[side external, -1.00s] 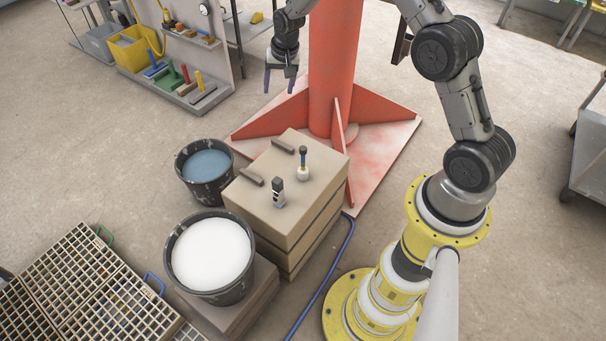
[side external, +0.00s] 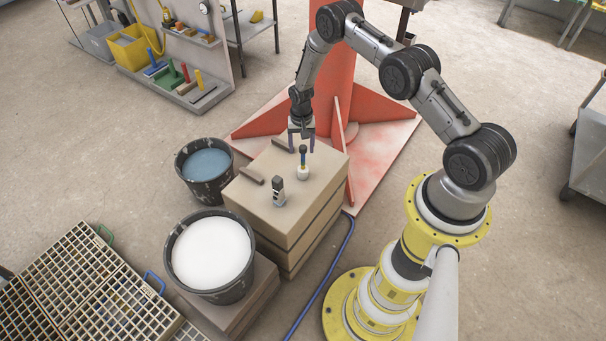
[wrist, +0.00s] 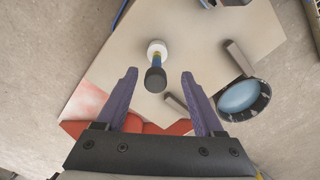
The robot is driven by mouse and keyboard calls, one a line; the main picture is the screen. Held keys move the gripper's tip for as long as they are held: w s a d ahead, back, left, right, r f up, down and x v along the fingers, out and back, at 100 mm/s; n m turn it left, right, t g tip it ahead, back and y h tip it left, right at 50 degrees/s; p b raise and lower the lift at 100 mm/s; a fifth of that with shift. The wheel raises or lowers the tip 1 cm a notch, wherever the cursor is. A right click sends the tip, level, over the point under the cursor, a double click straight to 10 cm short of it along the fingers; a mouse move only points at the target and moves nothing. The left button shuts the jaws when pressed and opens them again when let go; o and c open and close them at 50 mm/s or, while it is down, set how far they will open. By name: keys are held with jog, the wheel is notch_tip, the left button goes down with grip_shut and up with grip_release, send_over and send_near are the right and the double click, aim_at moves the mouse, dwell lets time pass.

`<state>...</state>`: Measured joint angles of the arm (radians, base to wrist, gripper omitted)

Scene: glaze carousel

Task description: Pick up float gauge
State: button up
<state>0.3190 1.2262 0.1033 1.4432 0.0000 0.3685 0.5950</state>
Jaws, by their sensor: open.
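The float gauge (side external: 303,171), which I take to be the piece with a white round bottom, a thin yellow-and-blue stem and a dark top, stands upright on a beige block (side external: 270,206). My gripper (side external: 301,149) is open and empty, pointing down just behind and above the gauge. In the wrist view, the float gauge (wrist: 155,66) shows between and a little beyond the two purple fingertips of my gripper (wrist: 160,74). No contact between fingers and gauge is visible.
A small black-and-white device (side external: 278,192) stands near the gauge. Two dark bars (side external: 252,181) lie on the block. Left are a bucket of blue liquid (side external: 206,163) and one of white liquid (side external: 212,254). A red column (side external: 335,90) rises behind.

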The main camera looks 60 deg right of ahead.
send_over(303, 168)
jog(key=shift+w+d+f, duration=0.15)
jog(key=shift+d+f, duration=0.05)
jog(key=shift+f, duration=1.2)
jog(key=shift+w+d+f, duration=0.1)
jog(key=shift+d+f, duration=0.05)
jog(key=shift+f, duration=1.25)
grip_shut()
